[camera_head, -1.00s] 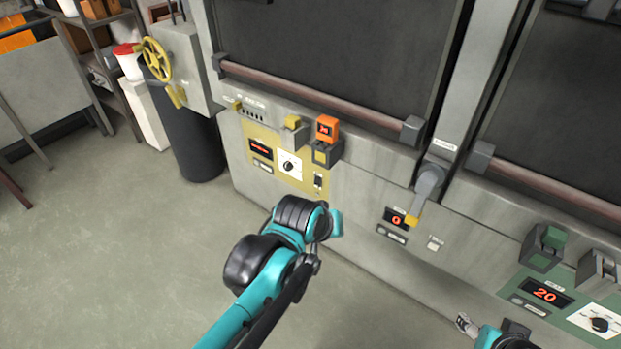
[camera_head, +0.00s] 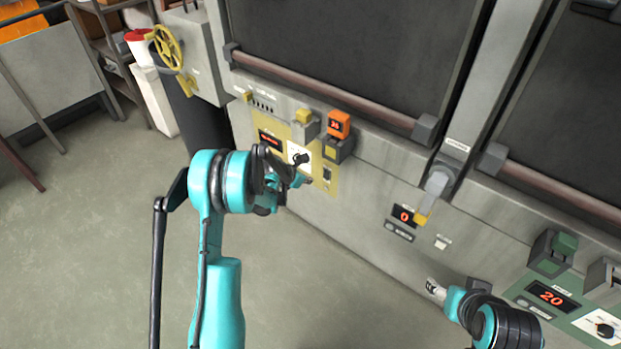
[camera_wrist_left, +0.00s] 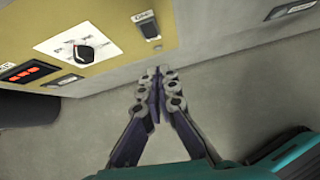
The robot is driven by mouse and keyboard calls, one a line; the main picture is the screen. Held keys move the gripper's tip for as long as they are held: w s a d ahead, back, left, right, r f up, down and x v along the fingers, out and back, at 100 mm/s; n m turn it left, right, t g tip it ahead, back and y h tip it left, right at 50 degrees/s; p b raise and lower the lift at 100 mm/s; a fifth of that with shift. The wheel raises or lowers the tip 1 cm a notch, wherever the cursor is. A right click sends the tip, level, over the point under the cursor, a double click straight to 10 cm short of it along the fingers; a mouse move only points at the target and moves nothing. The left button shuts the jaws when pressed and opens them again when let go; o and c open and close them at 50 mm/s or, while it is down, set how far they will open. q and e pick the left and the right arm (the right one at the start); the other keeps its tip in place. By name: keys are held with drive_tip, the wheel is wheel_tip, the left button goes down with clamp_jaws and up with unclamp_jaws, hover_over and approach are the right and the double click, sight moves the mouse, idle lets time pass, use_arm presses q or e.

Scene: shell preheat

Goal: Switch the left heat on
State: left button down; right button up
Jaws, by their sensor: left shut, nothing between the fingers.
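The left yellow panel (camera_head: 271,125) carries a red-lit display (camera_head: 269,139), a black dial knob (camera_head: 301,158) on a white plate and a small dark switch (camera_head: 327,174). In the left wrist view the switch (camera_wrist_left: 149,28) sits right of the knob (camera_wrist_left: 84,53), its label too small to read. My left gripper (camera_head: 306,181) is in front of the panel's lower part, partly hidden by its own arm. In the wrist view its fingertips (camera_wrist_left: 160,73) are together and empty, below the switch and apart from it. My right gripper (camera_head: 432,287) is low at the right, its jaws unclear.
An orange block (camera_head: 339,124) and a yellow-tipped lever (camera_head: 421,218) stick out from the machine front. A green panel (camera_head: 531,285) showing 20 is at the right. A yellow handwheel (camera_head: 167,47) is at the left. The floor (camera_head: 105,240) is clear.

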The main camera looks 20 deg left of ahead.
sight(326, 175)
use_arm(q)
drive_tip(key=shift+n, duration=0.6)
drive_tip(key=shift+w+a+r+b+x, duration=0.2)
drive_tip(key=shift+b+x, duration=0.65)
drive_tip(key=shift+x, duration=1.5)
drive_tip(key=shift+w+a+r+b+x, duration=0.25)
drive_tip(key=shift+b+x, duration=0.6)
drive_tip(key=shift+x, duration=1.55)
drive_tip(key=shift+w+d+r+b+x, duration=0.1)
drive_tip(key=shift+w+b+x, duration=0.2)
drive_tip(key=shift+b+x, duration=1.3)
drive_tip(key=shift+w+d+f+p, duration=0.15)
drive_tip(key=shift+w+f+p, duration=0.25)
drive_tip(key=shift+f+p, duration=0.3)
drive_tip(key=shift+r, duration=0.1)
